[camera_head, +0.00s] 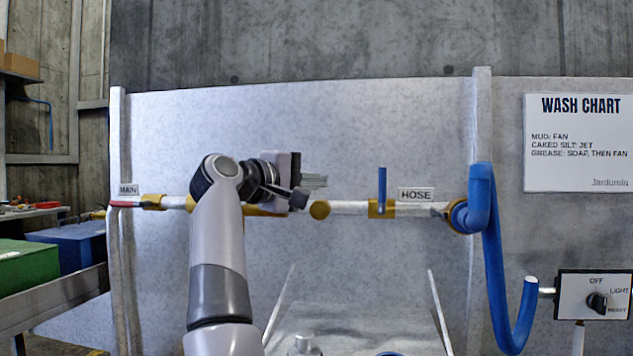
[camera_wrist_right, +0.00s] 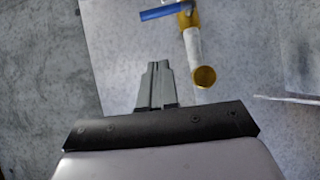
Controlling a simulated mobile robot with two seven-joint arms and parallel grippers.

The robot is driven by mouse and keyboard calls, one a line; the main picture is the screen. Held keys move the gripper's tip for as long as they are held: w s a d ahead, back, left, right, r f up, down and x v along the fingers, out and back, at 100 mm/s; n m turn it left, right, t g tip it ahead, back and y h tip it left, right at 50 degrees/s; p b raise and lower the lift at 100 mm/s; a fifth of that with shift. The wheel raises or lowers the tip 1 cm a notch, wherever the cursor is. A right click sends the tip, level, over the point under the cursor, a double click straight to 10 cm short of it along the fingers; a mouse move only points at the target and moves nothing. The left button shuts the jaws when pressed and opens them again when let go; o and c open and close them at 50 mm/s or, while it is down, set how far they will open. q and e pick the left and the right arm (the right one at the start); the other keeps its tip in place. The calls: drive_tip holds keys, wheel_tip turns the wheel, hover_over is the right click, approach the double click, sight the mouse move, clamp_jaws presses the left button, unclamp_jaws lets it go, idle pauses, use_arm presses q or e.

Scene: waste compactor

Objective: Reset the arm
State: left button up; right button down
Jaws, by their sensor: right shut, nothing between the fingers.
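My right arm rises from the bottom of the head view, and its gripper (camera_head: 318,182) points right, in front of the wall panel and close to the pipe line. In the right wrist view the two fingers (camera_wrist_right: 157,70) are together, with nothing between them. The white pipe (camera_head: 348,208) with yellow fittings runs across the panel, partly hidden behind my arm. A round yellow cap (camera_head: 319,210) shows just below the fingers. A blue lever (camera_head: 382,190) stands upright on the pipe, right of the gripper and apart from it. My left gripper is not in view.
A blue hose (camera_head: 492,260) hangs at the right. A switch box (camera_head: 592,296) marked OFF, LIGHT and a third setting is at the far right, below the wash chart (camera_head: 578,165). Green (camera_head: 28,262) and blue (camera_head: 70,240) boxes stand at left. A grey tray-like surface (camera_head: 360,325) lies below.

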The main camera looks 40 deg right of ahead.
idle(0.3)
drive_tip(key=w+a+f+m+t+y+p, duration=0.1)
drive_tip(key=a+f+m+t+y+p, duration=0.4)
drive_tip(key=f+m+t, duration=0.7)
drive_tip(key=w+a+f+m+t+y+p, duration=0.2)
drive_tip(key=a+f+m+t+y, duration=0.4)
drive_tip(key=f+m+t, duration=0.6)
drive_tip(key=s+a+f+n+g+y+p, duration=0.1)
drive_tip(key=s+a+f+n+g+y, duration=0.35)
drive_tip(key=f+n, duration=0.4)
drive_tip(key=s+a+f+n+g+y+p, duration=0.25)
drive_tip(key=s+f+n, duration=0.25)
drive_tip(key=f+n, duration=0.35)
drive_tip(key=s+a+f+n+g+y, duration=0.1)
drive_tip(key=s+f+n+g, duration=0.3)
drive_tip(key=s, duration=0.5)
drive_tip(key=s+a+f+n+g+p, duration=0.1)
drive_tip(key=s+a+f+n+g, duration=0.2)
drive_tip(key=s+f, duration=0.5)
drive_tip(key=shift+s+a+n+g+y, duration=0.4)
drive_tip(key=shift+a+n, duration=0.05)
drive_tip(key=shift+n, duration=0.55)
